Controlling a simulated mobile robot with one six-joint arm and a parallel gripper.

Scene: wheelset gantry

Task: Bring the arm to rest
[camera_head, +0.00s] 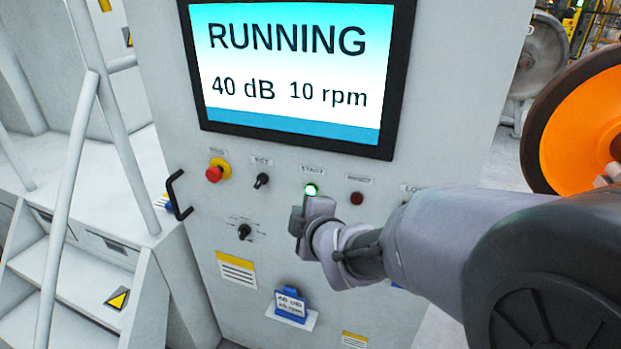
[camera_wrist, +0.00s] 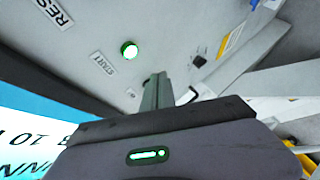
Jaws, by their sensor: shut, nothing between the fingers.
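My gripper (camera_head: 299,218) is in front of the grey control cabinet (camera_head: 400,95), just below and left of the lit green START button (camera_head: 311,190). Its fingers are shut with nothing between them. In the wrist view the shut fingers (camera_wrist: 156,92) point toward the panel, and the green button (camera_wrist: 129,50) glows up and left of them. My arm reaches in from the right of the head view. Whether the fingers touch the panel cannot be told. The screen (camera_head: 295,70) reads RUNNING, 40 dB, 10 rpm.
A red emergency knob (camera_head: 214,173), black switches (camera_head: 262,180) and a dark red button (camera_head: 357,198) sit close by on the panel. A black handle (camera_head: 177,195) sticks out at its left edge. Stairs with railings stand left. An orange wheel (camera_head: 585,130) is at right.

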